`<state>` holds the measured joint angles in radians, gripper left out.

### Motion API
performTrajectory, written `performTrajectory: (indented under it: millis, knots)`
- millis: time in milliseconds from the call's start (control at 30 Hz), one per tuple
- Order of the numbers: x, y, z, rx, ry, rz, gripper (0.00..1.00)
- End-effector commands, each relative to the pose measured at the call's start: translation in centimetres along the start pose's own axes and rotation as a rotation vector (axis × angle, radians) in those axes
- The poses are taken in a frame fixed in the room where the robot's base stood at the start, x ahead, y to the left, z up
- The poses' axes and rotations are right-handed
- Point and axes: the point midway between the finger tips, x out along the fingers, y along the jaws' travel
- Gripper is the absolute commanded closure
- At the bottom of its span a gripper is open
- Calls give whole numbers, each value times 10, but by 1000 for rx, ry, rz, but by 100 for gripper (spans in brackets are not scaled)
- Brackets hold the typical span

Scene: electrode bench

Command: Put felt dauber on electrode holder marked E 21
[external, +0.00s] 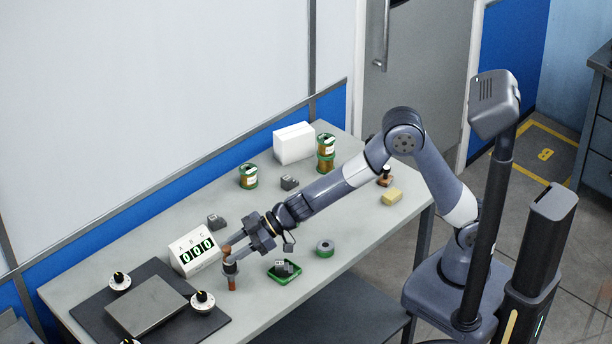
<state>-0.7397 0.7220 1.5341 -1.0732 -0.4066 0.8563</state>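My gripper (234,251) is low over the front left of the bench, pointing down-left. Its fingers are around an upright stick-like thing with a dark middle and red-brown ends, which looks like the felt dauber (232,283). I cannot tell whether its lower end touches the bench. Small dark grey blocks look like the electrode holders: one behind the gripper (217,222), one further back (289,183), and one on a green tray (283,268) just right of the gripper. Any marking on them, such as E 21, is too small to read.
A dark mat (98,301) with a metal plate and knobs lies at the left.

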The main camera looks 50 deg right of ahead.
Motion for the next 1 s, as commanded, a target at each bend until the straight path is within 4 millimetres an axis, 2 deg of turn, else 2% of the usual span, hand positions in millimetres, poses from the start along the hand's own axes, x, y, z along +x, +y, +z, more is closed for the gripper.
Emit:
performTrajectory:
  millis: [167, 600, 800, 1000]
  knots:
    - [-20, 1, -2, 0, 3, 2, 60]
    - [-102, 1, -3, 0, 3, 2, 60]
    - [-118, 0, -1, 0, 1, 1, 60]
    - [-121, 0, -1, 0, 0, 0, 60]
